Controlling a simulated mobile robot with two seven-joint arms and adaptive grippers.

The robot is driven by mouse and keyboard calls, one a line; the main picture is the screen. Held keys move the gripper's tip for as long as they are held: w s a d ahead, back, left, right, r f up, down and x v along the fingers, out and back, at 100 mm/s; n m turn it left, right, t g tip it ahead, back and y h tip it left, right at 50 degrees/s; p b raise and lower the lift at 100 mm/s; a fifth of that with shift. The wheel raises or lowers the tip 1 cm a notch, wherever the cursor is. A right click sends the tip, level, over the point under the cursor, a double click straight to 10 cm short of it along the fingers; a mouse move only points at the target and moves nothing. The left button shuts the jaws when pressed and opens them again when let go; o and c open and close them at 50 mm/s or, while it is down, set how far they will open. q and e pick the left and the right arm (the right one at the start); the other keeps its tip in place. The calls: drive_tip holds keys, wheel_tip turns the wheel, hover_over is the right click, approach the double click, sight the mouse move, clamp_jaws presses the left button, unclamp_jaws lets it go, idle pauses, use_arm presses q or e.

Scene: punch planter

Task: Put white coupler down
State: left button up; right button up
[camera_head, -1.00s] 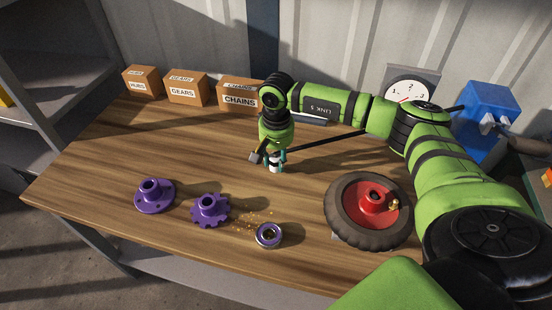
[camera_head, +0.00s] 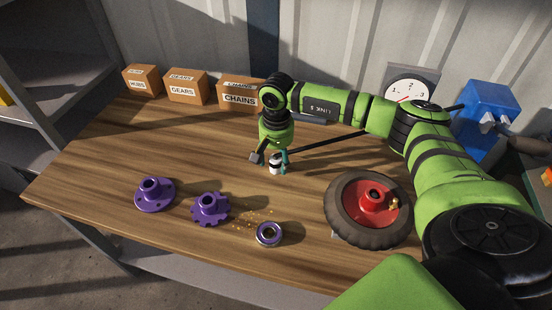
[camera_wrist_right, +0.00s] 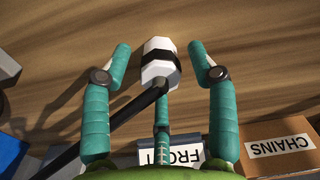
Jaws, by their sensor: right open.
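The white coupler (camera_head: 274,163), white with a black band, stands on the wooden table below my right gripper (camera_head: 270,159) in the head view. In the right wrist view the coupler (camera_wrist_right: 160,64) sits between the teal fingers of my right gripper (camera_wrist_right: 163,62). The fingers are spread, with a gap on each side of it. A third finger lies below it, and I cannot tell whether that one touches. My left gripper is not in view.
A black wheel with a red centre (camera_head: 345,222) is at right. Boxes (camera_head: 187,88) stand along the back, with a gauge (camera_head: 408,88) and a blue machine (camera_head: 484,112).

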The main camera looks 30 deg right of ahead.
sight(276, 158)
wheel_tip(276, 158, up, 12)
drive_tip(key=b, duration=0.1)
drive_tip(key=shift+f, duration=0.25)
